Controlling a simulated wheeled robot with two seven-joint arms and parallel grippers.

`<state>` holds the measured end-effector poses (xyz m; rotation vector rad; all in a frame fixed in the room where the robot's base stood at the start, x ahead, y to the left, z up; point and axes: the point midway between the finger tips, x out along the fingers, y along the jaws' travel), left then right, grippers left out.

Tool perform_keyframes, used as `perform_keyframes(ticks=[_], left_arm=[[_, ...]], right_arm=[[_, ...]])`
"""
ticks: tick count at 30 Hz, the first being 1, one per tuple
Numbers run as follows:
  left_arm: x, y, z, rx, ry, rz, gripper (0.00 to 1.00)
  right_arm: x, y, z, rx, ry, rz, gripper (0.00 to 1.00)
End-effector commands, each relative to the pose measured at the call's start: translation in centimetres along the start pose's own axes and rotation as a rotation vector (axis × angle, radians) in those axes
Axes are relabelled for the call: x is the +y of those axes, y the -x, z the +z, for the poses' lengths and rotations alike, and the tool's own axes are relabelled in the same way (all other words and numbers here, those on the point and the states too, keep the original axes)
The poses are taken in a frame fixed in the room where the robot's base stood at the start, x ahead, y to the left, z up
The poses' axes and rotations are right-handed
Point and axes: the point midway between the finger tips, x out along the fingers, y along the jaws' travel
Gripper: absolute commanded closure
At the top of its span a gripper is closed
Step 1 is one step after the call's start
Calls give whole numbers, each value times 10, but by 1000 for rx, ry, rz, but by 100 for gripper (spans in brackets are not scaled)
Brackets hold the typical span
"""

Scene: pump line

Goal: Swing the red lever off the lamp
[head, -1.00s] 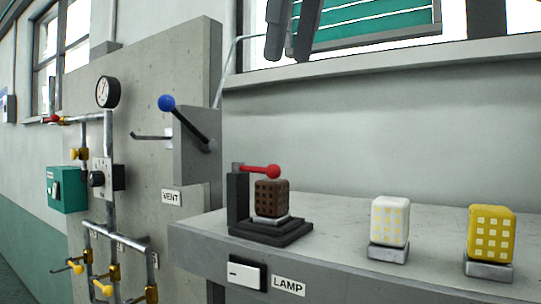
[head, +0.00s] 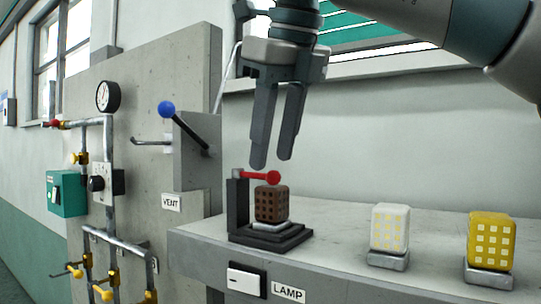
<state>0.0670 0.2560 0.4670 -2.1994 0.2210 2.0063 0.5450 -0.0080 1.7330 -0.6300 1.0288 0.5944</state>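The red lever (head: 258,175) is a short red arm with a round knob (head: 274,177) at its right end. It comes off a dark post (head: 237,208) and lies across the top of the brown lamp (head: 271,204). The brown lamp is a dotted block on a stepped dark base (head: 262,240) on the bench. My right gripper (head: 272,163) points down just above the lever and its knob, with its two fingers apart and nothing seen between them. It looks apart from the lever, though depth is hard to judge. My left gripper is not in view.
A white lamp block (head: 389,228) and a yellow one (head: 491,241) stand to the right on the bench (head: 345,216). A lever with a blue knob (head: 167,109), a gauge (head: 108,96) and pipes with yellow valves are at left. A white switch (head: 246,281) is on the bench front.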

Motion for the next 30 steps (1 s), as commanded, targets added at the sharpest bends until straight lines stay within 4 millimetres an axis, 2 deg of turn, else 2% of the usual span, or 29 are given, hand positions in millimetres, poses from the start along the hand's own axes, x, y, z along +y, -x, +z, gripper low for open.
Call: perform_keyframes(ticks=[7,18,19,23,24,30], left_arm=[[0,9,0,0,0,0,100],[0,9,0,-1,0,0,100],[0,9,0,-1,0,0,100],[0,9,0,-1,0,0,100],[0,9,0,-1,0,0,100],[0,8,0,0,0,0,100]], right_arm=[[-1,-24,0,1,0,-1,63],[0,-30,0,0,-1,-1,63],[0,-29,0,0,-1,-1,65],[0,-29,0,0,-1,-1,96],[0,-29,0,0,-1,-1,100],[0,-29,0,0,-2,-2,100]])
